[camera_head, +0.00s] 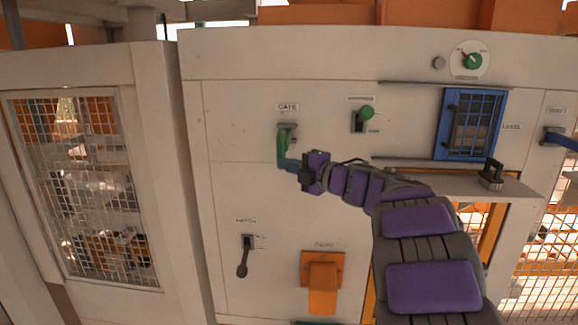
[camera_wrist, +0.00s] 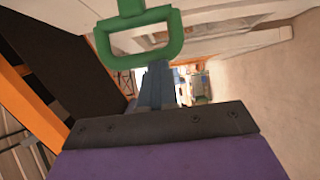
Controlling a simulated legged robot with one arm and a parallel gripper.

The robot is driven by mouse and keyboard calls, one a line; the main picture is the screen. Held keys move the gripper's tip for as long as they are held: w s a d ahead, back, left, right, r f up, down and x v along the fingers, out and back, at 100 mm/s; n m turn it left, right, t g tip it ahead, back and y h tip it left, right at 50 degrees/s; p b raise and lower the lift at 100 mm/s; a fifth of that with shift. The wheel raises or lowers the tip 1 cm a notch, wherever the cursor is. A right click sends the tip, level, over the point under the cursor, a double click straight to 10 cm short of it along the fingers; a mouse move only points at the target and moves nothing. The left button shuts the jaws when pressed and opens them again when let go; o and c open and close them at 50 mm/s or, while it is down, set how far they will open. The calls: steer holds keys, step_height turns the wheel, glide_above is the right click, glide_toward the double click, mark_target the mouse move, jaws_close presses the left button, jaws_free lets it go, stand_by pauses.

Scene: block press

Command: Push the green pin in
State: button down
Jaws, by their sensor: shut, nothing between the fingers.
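A green pin (camera_head: 283,145) with a loop-shaped handle sticks out of the pale panel below the GATE label. Its green loop also shows large at the top of the wrist view (camera_wrist: 175,35). My gripper (camera_head: 284,164) is at the lower end of the loop in the head view. In the wrist view its blue-grey fingers (camera_wrist: 157,70) are shut together, with nothing between them. Their tips are at the loop's lower bar; I cannot tell whether they touch it. The pin's far end is hidden in the panel.
A black lever (camera_head: 243,258) and an orange flap (camera_head: 322,285) are below. A mesh door (camera_head: 85,190) stands left.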

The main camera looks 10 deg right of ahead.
steer(key=w+d+p, duration=0.4)
steer(key=w+p, duration=0.5)
steer(key=w, duration=0.3)
steer(key=shift+w, duration=0.1)
stand_by(0.4)
